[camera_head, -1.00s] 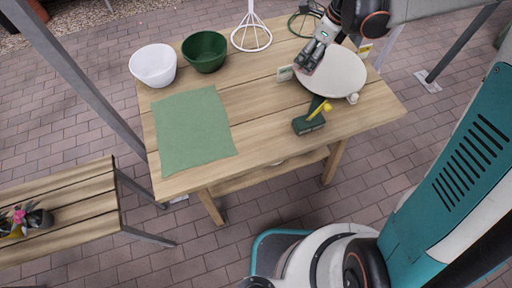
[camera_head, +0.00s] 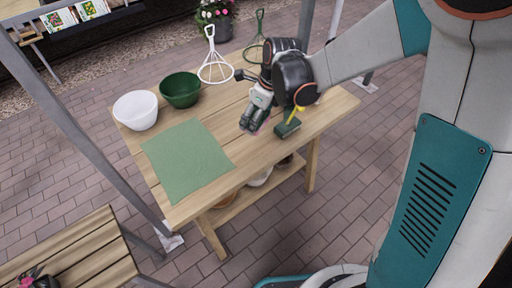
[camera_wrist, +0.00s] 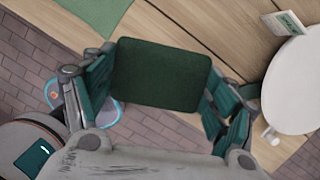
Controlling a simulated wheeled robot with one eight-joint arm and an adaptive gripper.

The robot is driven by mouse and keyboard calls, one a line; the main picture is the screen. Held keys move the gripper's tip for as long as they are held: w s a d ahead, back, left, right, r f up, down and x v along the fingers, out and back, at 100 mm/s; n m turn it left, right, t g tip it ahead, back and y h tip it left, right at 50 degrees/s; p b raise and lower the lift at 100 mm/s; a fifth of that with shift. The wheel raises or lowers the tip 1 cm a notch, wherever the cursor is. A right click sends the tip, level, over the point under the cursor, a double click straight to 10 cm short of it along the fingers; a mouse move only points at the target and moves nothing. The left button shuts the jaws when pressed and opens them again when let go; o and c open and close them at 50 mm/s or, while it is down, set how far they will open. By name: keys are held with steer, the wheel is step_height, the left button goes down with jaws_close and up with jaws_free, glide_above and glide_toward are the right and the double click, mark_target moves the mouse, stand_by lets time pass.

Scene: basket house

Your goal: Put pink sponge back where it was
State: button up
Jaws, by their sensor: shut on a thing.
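My gripper (camera_head: 254,122) is over the wooden table, its fingers pointing down. In the wrist view, its two fingers stand on either side of a block with a dark green, rounded rectangular face, which I take to be the sponge (camera_wrist: 160,75). The gripper is shut on it. A little pink shows at the fingertips in the head view, where the fingers hide most of the sponge. Whether it touches the tabletop is not clear.
A green brush-like block with a yellow handle (camera_head: 288,127) lies just right of the gripper. A white round plate (camera_wrist: 293,90) shows beside it in the wrist view. A green mat (camera_head: 187,160), white bowl (camera_head: 136,111) and green bowl (camera_head: 181,90) stand left.

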mark_target(254, 148)
step_height(254, 148, down, 13)
steer(key=b, duration=0.4)
steer(key=shift+f, duration=0.15)
steer(key=shift+f, duration=0.2)
steer(key=o, duration=1.1)
steer(key=shift+r, duration=0.1)
